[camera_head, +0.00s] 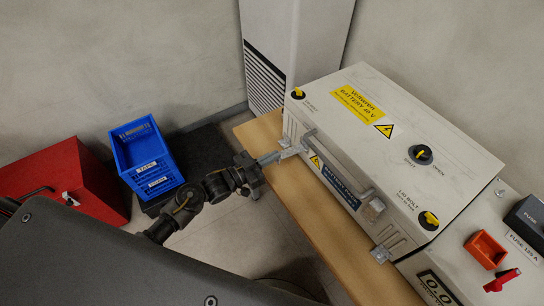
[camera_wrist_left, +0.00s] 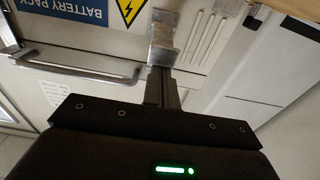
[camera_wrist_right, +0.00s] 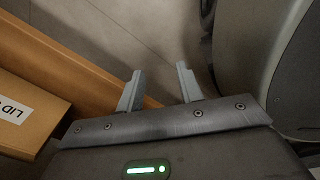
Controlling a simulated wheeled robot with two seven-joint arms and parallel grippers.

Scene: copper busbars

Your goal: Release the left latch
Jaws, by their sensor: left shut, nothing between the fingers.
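The white battery box (camera_head: 400,120) sits on a wooden bench. Its left latch (camera_head: 291,149) is a metal piece at the left end of the front face; it also shows in the left wrist view (camera_wrist_left: 163,36). My left gripper (camera_head: 269,158) is shut and empty, its fingertips (camera_wrist_left: 160,74) right at the latch's free end. Whether they touch it I cannot tell. The right latch (camera_head: 373,209) is at the other end of the front. My right gripper (camera_wrist_right: 158,80) is open and empty, seen only in the right wrist view.
A grey handle bar (camera_head: 338,160) runs along the box front between the latches. Yellow lid bolts (camera_head: 429,219) and a black knob (camera_head: 420,154) are on the lid. An orange holder (camera_head: 485,249) is at the right.

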